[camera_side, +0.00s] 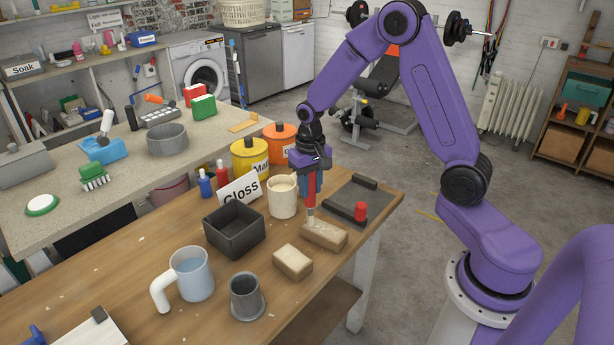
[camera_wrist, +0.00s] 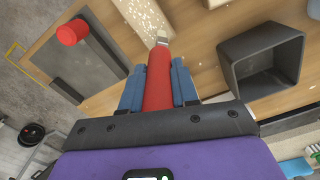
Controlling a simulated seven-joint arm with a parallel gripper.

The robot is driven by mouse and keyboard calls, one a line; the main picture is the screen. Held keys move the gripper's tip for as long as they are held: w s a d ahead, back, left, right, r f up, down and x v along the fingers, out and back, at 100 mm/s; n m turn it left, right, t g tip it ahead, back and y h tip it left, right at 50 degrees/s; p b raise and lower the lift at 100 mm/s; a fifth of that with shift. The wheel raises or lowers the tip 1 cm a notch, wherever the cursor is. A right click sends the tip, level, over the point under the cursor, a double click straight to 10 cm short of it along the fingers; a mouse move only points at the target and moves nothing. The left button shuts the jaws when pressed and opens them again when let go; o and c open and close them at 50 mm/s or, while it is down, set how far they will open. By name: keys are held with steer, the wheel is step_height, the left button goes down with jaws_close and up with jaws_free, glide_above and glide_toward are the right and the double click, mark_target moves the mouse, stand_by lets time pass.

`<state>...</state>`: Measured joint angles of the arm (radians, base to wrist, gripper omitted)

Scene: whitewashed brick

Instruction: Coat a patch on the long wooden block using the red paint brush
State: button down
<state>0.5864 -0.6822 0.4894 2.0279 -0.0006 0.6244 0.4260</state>
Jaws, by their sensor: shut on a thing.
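The red paint brush (camera_side: 312,187) hangs upright, bristles down, in my purple gripper (camera_side: 311,172). In the wrist view, my gripper's blue fingers (camera_wrist: 158,82) are shut on the red handle (camera_wrist: 158,76), and the pale brush tip (camera_wrist: 162,41) points at the block.
A cream mug (camera_side: 283,197) and black square bin (camera_side: 234,232) stand left of the brush. A dark board (camera_side: 345,204) with a red knob (camera_side: 360,211) lies right. A glass mug (camera_side: 190,273) and grey cup (camera_side: 246,297) stand in front. Paint cans (camera_side: 250,158) stand behind.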

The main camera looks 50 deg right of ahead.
steer(key=shift+s, duration=5.15)
steer(key=shift+w, duration=5.75)
steer(key=shift+s+r, duration=0.1)
steer(key=shift+r, duration=3.95)
